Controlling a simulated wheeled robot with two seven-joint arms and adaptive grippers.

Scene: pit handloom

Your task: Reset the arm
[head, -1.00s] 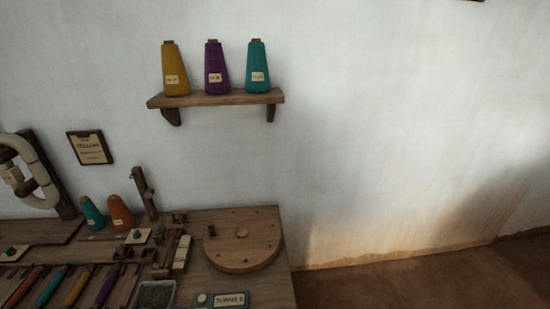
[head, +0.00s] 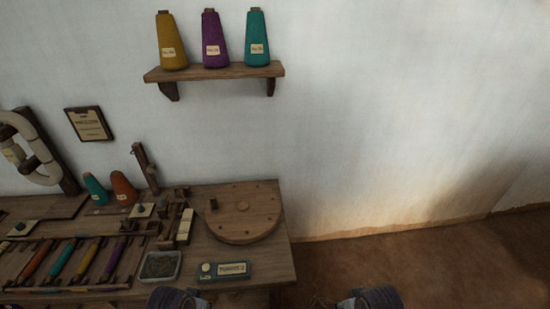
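Dark rounded parts of my two arms show at the bottom edge, one left of centre and one right of centre. They are cut off by the frame. No fingertips show, so my left and right grippers are out of sight. No object is seen held. The left arm part is at the front edge of the wooden bench (head: 268,262); the right one is over the bare floor.
The bench bears a round wooden board (head: 250,228), a grey tray (head: 177,279), a labelled teal box (head: 236,271) and several coloured shuttles (head: 62,259). A wall shelf (head: 215,72) holds three yarn cones. The floor (head: 400,255) at right is clear.

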